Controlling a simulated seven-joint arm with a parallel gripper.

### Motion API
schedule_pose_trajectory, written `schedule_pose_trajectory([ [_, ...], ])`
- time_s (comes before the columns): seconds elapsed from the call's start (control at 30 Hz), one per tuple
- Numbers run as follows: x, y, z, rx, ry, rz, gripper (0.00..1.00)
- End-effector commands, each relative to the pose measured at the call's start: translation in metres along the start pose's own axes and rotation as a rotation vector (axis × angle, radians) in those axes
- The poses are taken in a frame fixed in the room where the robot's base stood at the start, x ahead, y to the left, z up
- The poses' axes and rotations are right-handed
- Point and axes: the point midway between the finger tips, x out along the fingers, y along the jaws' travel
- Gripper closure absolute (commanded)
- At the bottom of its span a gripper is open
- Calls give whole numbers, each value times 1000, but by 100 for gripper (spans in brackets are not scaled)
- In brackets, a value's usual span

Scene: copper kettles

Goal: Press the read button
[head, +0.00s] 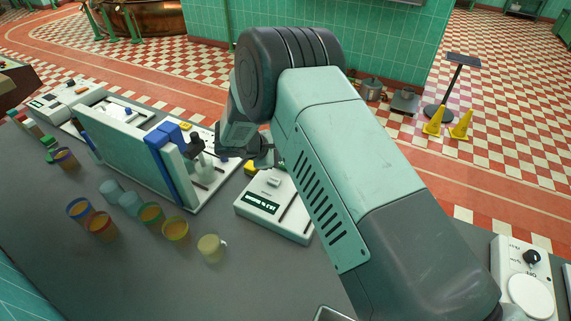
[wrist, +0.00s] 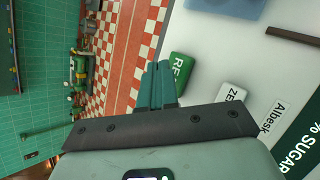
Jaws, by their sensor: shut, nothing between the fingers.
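The green button (wrist: 181,70), lettered "RE" with the rest cut off by my fingers, stands on a white instrument panel (wrist: 220,45) in the wrist view. My gripper (wrist: 158,68) is shut and empty, with its two teal fingers together just left of that button. The fingertips overlap its edge in the picture; I cannot tell whether they touch it. In the head view my gripper (head: 262,155) is at the back of a white instrument (head: 285,222) with a dark display, partly hidden by my arm. The green button cannot be made out there.
A white button lettered "ZE" (wrist: 232,97) is beside the green one. A green "% SUGAR" plate (wrist: 302,145) lies farther right. In the head view, another white instrument with an upright panel (head: 125,150) stands left.

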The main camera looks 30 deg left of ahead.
Motion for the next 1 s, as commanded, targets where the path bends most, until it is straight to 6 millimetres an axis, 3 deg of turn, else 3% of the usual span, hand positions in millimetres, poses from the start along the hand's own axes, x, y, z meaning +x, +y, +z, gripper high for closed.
schedule_pose_trajectory([
  [0.4, -4, 3, 3, -1, 0, 1, 100],
  [1.0, -37, 27, 27, -1, -1, 1, 100],
])
